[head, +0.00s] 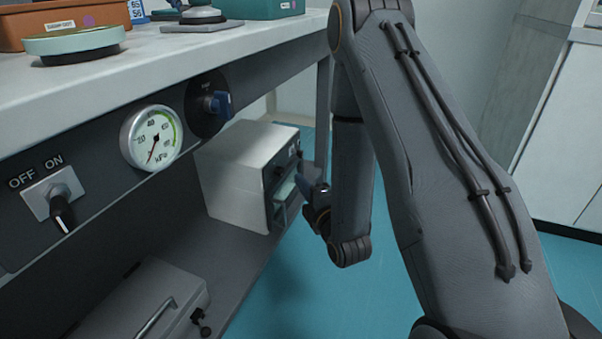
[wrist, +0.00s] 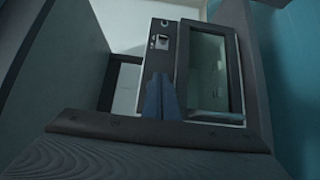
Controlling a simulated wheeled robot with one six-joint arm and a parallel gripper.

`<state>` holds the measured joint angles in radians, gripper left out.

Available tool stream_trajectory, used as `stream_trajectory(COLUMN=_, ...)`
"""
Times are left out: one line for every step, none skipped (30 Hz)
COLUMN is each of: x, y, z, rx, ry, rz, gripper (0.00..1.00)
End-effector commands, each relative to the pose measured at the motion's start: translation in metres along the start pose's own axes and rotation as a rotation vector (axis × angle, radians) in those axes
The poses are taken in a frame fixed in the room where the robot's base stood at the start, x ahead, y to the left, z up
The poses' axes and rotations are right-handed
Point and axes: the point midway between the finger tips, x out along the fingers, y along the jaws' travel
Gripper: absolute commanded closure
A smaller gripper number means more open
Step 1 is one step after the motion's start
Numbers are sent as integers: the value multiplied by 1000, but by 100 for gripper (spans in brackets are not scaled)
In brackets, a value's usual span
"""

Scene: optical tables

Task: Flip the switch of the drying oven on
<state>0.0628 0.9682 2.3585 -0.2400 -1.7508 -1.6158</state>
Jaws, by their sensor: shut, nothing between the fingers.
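The drying oven, seemingly the white box (head: 235,175) with a dark front, stands on the lower shelf in the head view. In the wrist view its dark front (wrist: 215,25) shows a glass window (wrist: 212,75) and a small switch (wrist: 161,40) with marks above it. I cannot tell the switch's position. My gripper (head: 304,184) is close in front of the oven front, partly hidden by my arm in the head view. In the wrist view its blue fingers (wrist: 160,88) are shut and empty, pointing toward the panel just below the switch; contact cannot be told.
A black-lever switch (head: 62,213) marked OFF and ON, a round gauge (head: 151,137) and a blue knob (head: 218,102) sit on the bench front. A pale box with a handle (head: 145,300) is on the lower shelf. Blue floor (head: 320,285) is clear at the right.

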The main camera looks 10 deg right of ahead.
Motion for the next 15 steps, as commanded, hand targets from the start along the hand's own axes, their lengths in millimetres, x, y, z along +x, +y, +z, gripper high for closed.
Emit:
stream_trajectory(x=7, y=0, z=0, rx=-1, ry=1, rz=3, gripper=100)
stream_trajectory(x=11, y=0, z=0, rx=-1, ry=1, rz=4, gripper=100)
stream_trajectory(x=17, y=0, z=-1, rx=-1, ry=2, rz=4, gripper=100)
stream_trajectory(x=23, y=0, z=-1, rx=0, ry=2, rz=5, gripper=100)
stream_trajectory(x=28, y=-1, z=-1, rx=0, ry=2, rz=5, gripper=100)
stream_trajectory(x=36, y=-1, z=-1, rx=0, ry=2, rz=5, gripper=100)
stream_trajectory(x=42, y=-1, z=0, rx=0, ry=2, rz=5, gripper=100)
stream_trajectory(x=48, y=-1, z=0, rx=0, ry=1, rz=6, gripper=100)
stream_trajectory(x=56, y=-2, z=0, rx=-1, ry=1, rz=4, gripper=100)
stream_trajectory(x=62, y=-1, z=0, rx=-1, ry=1, rz=5, gripper=100)
stream_trajectory(x=68, y=-2, z=-1, rx=0, ry=2, rz=4, gripper=100)
stream_trajectory(x=76, y=-1, z=-1, rx=0, ry=2, rz=5, gripper=100)
stream_trajectory(x=82, y=-1, z=-1, rx=0, ry=2, rz=4, gripper=100)
stream_trajectory(x=88, y=-1, z=-1, rx=1, ry=2, rz=5, gripper=100)
stream_trajectory(x=95, y=-2, z=-1, rx=1, ry=2, rz=3, gripper=100)
